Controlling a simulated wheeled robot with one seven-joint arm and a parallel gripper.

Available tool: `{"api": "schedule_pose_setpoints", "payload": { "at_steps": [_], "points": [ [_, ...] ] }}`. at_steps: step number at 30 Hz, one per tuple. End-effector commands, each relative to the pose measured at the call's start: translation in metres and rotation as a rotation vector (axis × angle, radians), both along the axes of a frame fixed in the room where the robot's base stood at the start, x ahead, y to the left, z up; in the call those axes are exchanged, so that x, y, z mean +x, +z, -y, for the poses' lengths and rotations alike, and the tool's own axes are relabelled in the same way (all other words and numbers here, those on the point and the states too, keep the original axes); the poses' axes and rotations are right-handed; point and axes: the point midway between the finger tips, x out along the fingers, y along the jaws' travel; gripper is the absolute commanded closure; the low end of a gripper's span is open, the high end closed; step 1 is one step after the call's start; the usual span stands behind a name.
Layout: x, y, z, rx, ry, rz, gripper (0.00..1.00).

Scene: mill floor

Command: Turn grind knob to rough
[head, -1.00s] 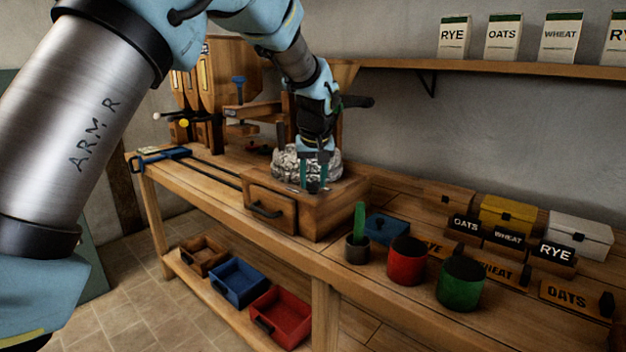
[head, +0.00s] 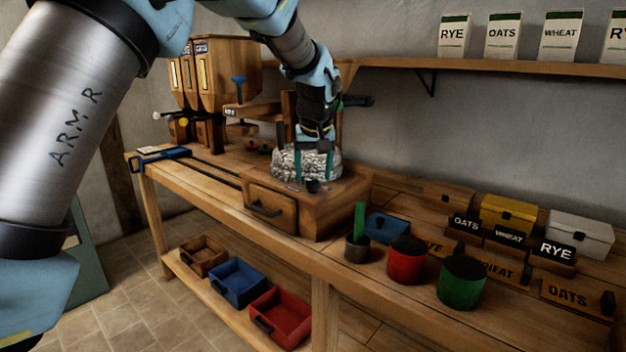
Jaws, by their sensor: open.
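A small dark knob (head: 312,186), likely the grind knob, sits on the wooden mill base (head: 335,205) in front of the grey millstone (head: 290,162). It is too small to read its setting, and I see no rough marking. My gripper (head: 317,174) points down just above the knob, its teal fingers apart with nothing between them. It partly hides the millstone.
A drawer (head: 270,206) is shut in the mill base. A pot with a green-handled tool (head: 358,246), a red pot (head: 407,261) and a green pot (head: 462,284) stand to the right. Wooden hoppers (head: 222,75) stand behind on the left.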

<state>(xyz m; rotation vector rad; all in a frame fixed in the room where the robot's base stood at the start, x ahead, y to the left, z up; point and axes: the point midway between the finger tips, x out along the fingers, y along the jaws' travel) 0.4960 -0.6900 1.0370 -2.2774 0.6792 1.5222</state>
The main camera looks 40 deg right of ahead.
Motion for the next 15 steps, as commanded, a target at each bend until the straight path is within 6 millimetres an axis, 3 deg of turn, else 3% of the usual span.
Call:
{"api": "schedule_pose_setpoints", "payload": {
  "at_steps": [9, 15],
  "points": [
    [-0.020, 0.057, -0.013, -0.005, -0.001, 0.002, 0.26],
    [-0.026, 0.074, -0.017, -0.001, 0.000, -0.001, 0.26]
  ]
}}
